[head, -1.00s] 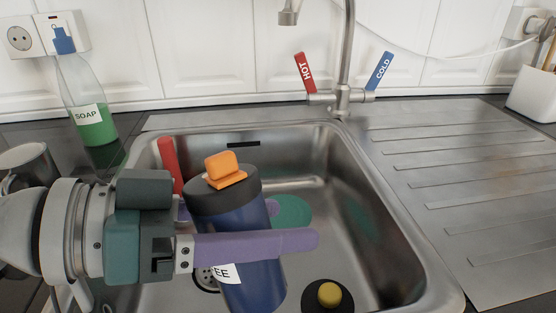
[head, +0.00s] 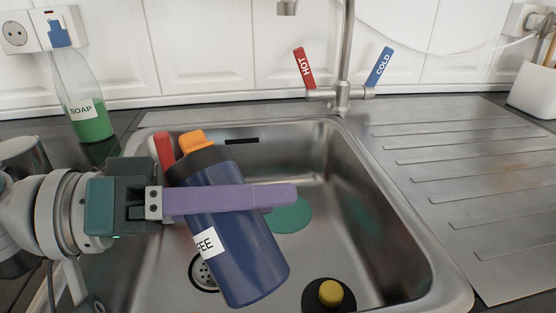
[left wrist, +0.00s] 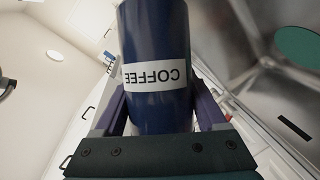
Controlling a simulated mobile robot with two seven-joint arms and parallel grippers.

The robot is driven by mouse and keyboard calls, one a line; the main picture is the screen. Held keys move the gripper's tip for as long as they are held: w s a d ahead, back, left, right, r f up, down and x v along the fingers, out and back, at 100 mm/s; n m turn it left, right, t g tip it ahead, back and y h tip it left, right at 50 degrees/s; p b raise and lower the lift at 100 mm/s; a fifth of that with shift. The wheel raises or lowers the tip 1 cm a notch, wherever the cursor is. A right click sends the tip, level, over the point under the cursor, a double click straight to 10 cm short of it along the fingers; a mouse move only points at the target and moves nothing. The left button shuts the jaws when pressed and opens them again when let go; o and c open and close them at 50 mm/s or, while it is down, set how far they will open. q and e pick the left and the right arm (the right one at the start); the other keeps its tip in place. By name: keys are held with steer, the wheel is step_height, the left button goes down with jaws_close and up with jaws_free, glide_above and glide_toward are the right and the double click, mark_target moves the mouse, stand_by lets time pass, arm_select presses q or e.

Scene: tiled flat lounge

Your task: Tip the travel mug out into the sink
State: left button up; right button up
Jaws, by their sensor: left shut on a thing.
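The travel mug (head: 240,255) is dark blue with a black lid (head: 200,164), an orange tab on the lid and a white label. My left gripper (head: 240,196) is shut around its upper body, one purple finger across the near side. The mug is tilted, its lid to the upper left and its base to the lower right, over the left part of the steel sink (head: 335,185). In the left wrist view the mug (left wrist: 155,35) stands between both fingers with COFFEE upside down. The far finger is mostly hidden in the head view. My right gripper is not in view.
The tap (head: 344,60) with hot and cold levers stands behind the sink. A soap bottle (head: 88,115) is at the back left, and a ribbed drainer (head: 470,170) lies right. In the sink are a green disc (head: 290,214) and a black disc with yellow knob (head: 330,293).

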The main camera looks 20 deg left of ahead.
arm_select(q)
steer(key=shift+r+n, duration=0.35)
steer(key=shift+n, duration=0.05)
steer(key=shift+f+h, duration=0.25)
steer(key=shift+h, duration=0.05)
steer(key=shift+d+f+n, duration=0.1)
steer(key=shift+n, duration=0.5)
steer(key=shift+f+t, duration=0.1)
steer(key=shift+t, duration=0.2)
steer(key=shift+r+n+h, duration=0.3)
steer(key=shift+n, duration=0.2)
steer(key=shift+r+n+p, duration=0.25)
steer(key=shift+n+p, duration=0.1)
steer(key=shift+n, duration=0.15)
